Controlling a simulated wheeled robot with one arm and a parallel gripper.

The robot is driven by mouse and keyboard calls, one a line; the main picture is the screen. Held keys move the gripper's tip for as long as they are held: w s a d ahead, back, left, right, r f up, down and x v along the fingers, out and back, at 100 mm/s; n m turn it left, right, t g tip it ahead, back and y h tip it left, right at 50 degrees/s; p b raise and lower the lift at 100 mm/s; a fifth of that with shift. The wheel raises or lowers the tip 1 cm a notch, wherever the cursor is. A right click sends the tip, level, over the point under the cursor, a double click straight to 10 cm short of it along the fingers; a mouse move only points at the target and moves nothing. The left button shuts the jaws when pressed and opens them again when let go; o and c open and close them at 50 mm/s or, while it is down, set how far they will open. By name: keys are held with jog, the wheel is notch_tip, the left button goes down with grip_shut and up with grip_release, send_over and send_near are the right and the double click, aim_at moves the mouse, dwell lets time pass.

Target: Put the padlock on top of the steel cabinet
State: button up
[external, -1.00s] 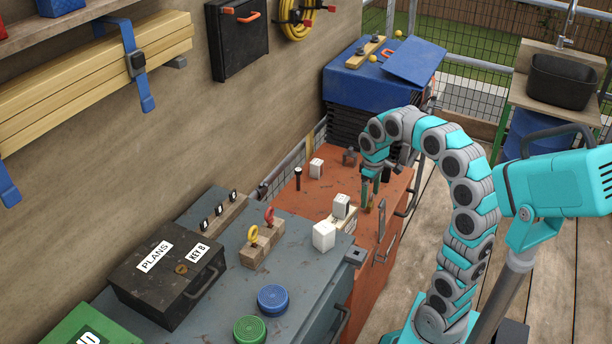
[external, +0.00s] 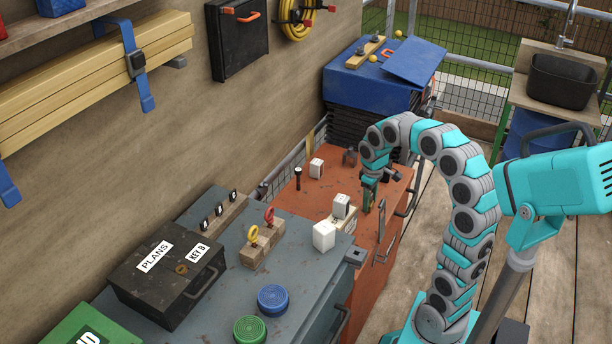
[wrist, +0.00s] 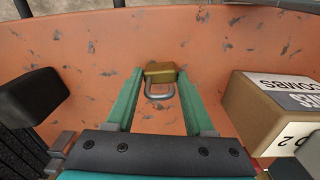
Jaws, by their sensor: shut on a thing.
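The padlock (wrist: 160,70) has a brass body and a grey shackle. In the wrist view it sits between the tips of my two green fingers, over the orange-red cabinet top. My gripper (wrist: 161,76) is shut on it; in the external view my gripper (external: 369,198) points down at the right part of that top. The fingers mostly hide the padlock there, and I cannot tell whether it still touches the surface. A grey-blue metal cabinet (external: 210,321) stands in front of the orange-red cabinet (external: 325,199); neither carries a readable name.
A labelled box (wrist: 262,112) stands right of my gripper in the wrist view.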

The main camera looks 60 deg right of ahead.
grip_shut()
jog(key=shift+r, duration=0.15)
notch_tip(320, 180, up, 10)
jog(key=shift+f+b, duration=0.15)
jog(key=shift+b, duration=0.25)
jog(key=w+a+f+n+p, duration=0.1)
jog(key=w+a, duration=0.5)
jog(key=w, duration=0.3)
jog(key=w+a+f+n+p, duration=0.1)
jog(key=w+a+f+n, duration=0.1)
jog(key=w+a, duration=0.5)
jog(key=w+a+f+n+p, duration=0.1)
jog(key=w+a+f, duration=0.1)
jog(key=w+a, duration=0.5)
jog(key=shift+w+n, duration=0.4)
jog(key=shift+w, duration=1.4)
jog(key=shift+w+a+f, duration=0.1)
jog(key=shift+w+a, duration=0.05)
jog(key=shift+a, duration=0.15)
jog(key=shift+w+a+f, duration=0.1)
jog(key=shift+a+f, duration=0.1)
jog(key=shift+f, duration=0.1)
